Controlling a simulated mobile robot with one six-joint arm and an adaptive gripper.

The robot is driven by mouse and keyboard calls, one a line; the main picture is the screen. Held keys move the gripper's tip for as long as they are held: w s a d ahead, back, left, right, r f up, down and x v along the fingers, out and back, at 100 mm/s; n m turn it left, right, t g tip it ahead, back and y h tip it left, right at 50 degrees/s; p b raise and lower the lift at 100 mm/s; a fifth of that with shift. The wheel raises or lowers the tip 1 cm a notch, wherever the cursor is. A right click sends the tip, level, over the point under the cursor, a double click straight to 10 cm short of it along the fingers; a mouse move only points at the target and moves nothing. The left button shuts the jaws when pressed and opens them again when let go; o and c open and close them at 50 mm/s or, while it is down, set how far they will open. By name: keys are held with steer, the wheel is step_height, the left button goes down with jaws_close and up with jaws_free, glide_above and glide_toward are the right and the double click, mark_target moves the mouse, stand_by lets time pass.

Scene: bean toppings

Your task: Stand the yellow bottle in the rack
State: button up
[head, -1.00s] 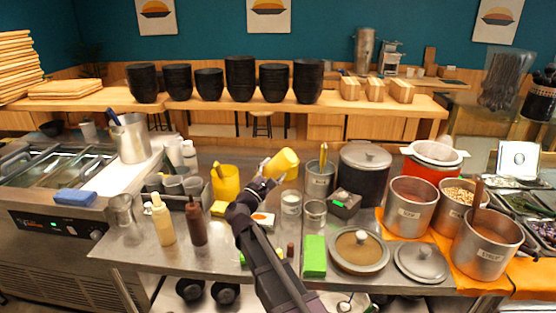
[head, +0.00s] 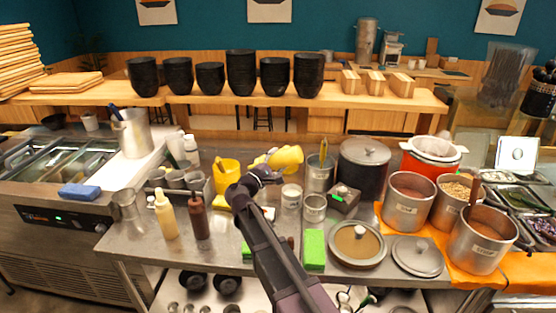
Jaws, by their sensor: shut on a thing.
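My gripper (head: 264,171) is in the middle of the head view, above the steel counter. It is shut on a yellow bottle (head: 288,157), which lies tilted nearly sideways, raised off the counter. The fingers are small and partly hidden by the bottle and my arm. A dark metal rack (head: 207,189) with several grey cups in it stands on the counter to the left. A yellow jug (head: 226,175) stands between the rack and my gripper.
A cream squeeze bottle (head: 166,216) and a brown one (head: 199,218) stand in front of the rack. White tins (head: 291,196), a steel pot with utensils (head: 319,174) and a dark lidded pot (head: 363,172) stand to the right. A green sponge (head: 314,249) is at the front edge.

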steer(key=m+p, duration=0.1)
steer(key=r+m+g+p, duration=0.1)
steer(key=m, duration=0.1)
steer(key=shift+r+y+p, duration=0.1)
steer(key=shift+y+p, duration=0.2)
steer(key=shift+p, duration=0.05)
steer(key=m+g+p, duration=0.1)
steer(key=m+p, duration=0.1)
steer(key=r+m+y+p, duration=0.1)
steer(key=m+p, duration=0.1)
steer(key=shift+g, duration=0.4)
steer(key=m+y+p, duration=0.1)
steer(key=m+p, duration=0.1)
steer(key=shift+f+m+g, duration=0.1)
steer(key=shift+m+g, duration=0.2)
steer(key=m+y+p, duration=0.1)
steer(key=m, duration=0.1)
steer(key=m+y+p, duration=0.2)
steer(key=shift+s+d+f+m+g, duration=0.1)
steer(key=shift+m+g, duration=0.2)
steer(key=m+y, duration=0.2)
steer(key=shift+f+m+y+p, duration=0.1)
steer(key=shift+m+y+p, duration=0.2)
steer(key=shift+p, duration=0.1)
steer(key=shift+m+y, duration=0.6)
step_height(320, 180, up, 6)
steer(key=p, duration=0.6)
steer(key=shift+f, duration=0.15)
